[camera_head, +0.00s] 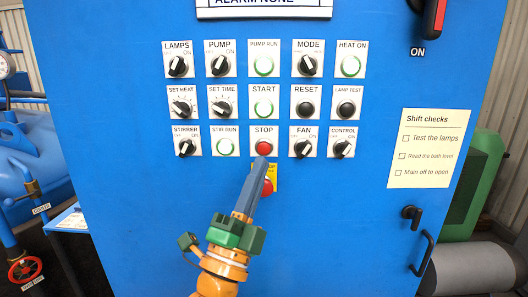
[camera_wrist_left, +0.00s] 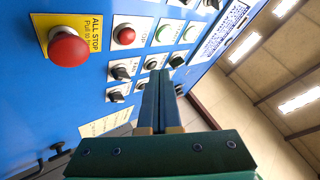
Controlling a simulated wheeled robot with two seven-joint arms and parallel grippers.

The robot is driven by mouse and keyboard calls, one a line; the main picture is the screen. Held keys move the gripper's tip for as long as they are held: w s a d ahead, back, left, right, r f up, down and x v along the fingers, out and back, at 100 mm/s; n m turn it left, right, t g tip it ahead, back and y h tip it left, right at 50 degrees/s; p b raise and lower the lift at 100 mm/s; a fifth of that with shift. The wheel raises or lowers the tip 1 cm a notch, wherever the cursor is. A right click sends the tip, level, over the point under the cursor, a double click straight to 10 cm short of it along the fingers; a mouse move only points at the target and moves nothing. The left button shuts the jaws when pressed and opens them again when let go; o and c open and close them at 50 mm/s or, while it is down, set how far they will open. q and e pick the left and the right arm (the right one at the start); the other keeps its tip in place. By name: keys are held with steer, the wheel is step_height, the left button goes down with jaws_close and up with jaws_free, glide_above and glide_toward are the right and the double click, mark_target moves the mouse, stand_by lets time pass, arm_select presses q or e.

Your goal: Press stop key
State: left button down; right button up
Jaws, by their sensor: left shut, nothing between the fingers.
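The stop key is a red round button (camera_head: 263,148) on a white plate marked STOP, in the bottom row of the blue panel. It also shows in the left wrist view as a red button (camera_wrist_left: 125,35). My left gripper (camera_head: 262,160) is shut and empty, its fingertips pointing up at the panel just below the stop key in the head view. I cannot tell whether the tips touch anything. A larger red ALL STOP button (camera_wrist_left: 69,47) on a yellow plate sits below the stop key, partly hidden behind my fingers in the head view. My right gripper is not in view.
The green-ringed START button (camera_head: 263,107) is directly above the stop key. The STIR RUN lamp (camera_head: 225,147) and FAN knob (camera_head: 303,148) flank it. A black door handle (camera_head: 424,252) sticks out at lower right. The panel's lower left is bare.

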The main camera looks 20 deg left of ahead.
mark_target(264, 148)
arm_select(q)
steer(key=shift+w+a+b, duration=0.15)
steer(key=shift+w+a, duration=0.1)
steer(key=shift+w, duration=0.6)
steer(key=shift+w+a+b, duration=0.15)
steer(key=shift+w+a, duration=0.1)
steer(key=shift+w, duration=0.6)
steer(key=shift+w+a+b, duration=0.15)
steer(key=shift+w+a, duration=0.1)
steer(key=shift+w, duration=0.6)
steer(key=shift+w, duration=0.1)
steer(key=shift+w+a, duration=0.1)
steer(key=shift+w, duration=0.15)
steer(key=shift+w+a, duration=0.1)
steer(key=shift+w, duration=0.25)
stand_by(0.5)
steer(key=shift+s, duration=0.1)
steer(key=shift+s+d, duration=0.2)
steer(key=shift+s, duration=0.45)
steer(key=shift+p, duration=0.35)
